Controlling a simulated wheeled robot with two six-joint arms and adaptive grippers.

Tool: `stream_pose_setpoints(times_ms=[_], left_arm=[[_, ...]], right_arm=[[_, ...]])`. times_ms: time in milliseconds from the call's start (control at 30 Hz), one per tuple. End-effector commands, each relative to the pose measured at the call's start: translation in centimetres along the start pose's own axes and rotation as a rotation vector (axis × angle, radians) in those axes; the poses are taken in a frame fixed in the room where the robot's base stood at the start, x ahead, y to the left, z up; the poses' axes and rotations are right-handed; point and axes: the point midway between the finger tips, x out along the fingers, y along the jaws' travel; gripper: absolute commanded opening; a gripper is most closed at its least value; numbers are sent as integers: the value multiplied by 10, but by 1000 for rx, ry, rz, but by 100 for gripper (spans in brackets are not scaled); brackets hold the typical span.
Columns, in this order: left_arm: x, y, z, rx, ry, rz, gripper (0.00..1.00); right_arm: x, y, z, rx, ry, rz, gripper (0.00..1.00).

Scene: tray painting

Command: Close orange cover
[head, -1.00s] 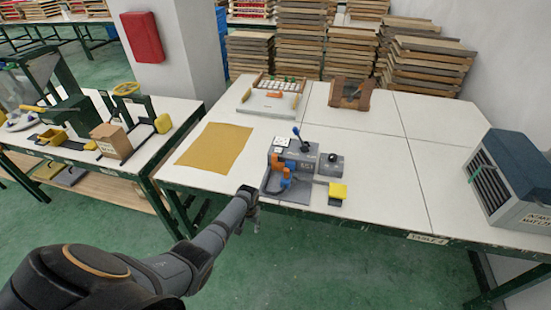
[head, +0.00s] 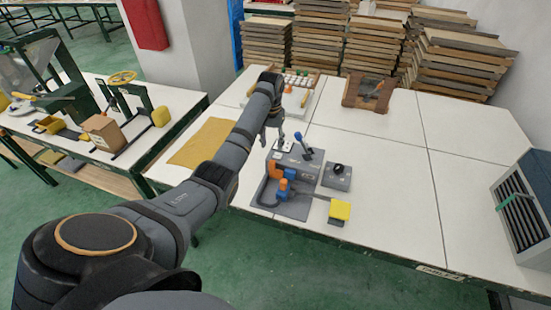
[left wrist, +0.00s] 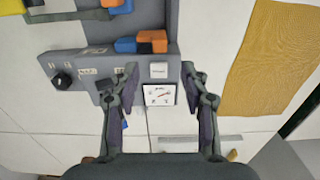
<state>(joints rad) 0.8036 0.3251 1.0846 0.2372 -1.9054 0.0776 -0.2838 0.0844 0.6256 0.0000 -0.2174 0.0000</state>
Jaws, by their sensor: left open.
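A grey machine (head: 296,160) stands on the white table. It carries an orange part (head: 275,169), which looks like the orange cover, and a smaller orange piece with blue (head: 283,185). In the left wrist view the orange part (left wrist: 153,41) sits beside a blue block (left wrist: 126,45) at the machine's edge; I cannot tell how far open it is. My left gripper (head: 272,138) is open and empty above the machine's gauge end. In the left wrist view its fingers (left wrist: 160,75) flank a white button and a dial, apart from the orange part. My right gripper is not in view.
A lever with a blue knob (head: 298,137) rises from the machine. A grey box with a black knob (head: 337,175) and a yellow pad (head: 340,209) stand to its right. An ochre cloth (head: 195,148) lies left.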

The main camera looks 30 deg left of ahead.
Motion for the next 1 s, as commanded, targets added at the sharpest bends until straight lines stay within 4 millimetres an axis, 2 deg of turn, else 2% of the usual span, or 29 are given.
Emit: stream_pose_setpoints(times_ms=[33,100,200,267,400,533,667,867,1000], left_arm=[[6,0,1,0,-4,0,45],[18,0,1,0,-5,0,45],[40,0,2,0,-6,0,45],[54,0,2,0,-6,0,45],[81,0,2,1,-4,0,45],[95,0,1,0,-3,0,45],[101,0,1,1,-1,0,45],[101,0,1,1,-1,0,45],[101,0,1,1,-1,0,28]], right_arm=[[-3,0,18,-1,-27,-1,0],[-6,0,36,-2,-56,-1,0],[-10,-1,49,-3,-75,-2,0],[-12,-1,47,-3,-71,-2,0],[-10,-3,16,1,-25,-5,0],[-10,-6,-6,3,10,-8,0],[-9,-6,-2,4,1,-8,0],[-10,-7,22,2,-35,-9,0],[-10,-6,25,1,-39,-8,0]])
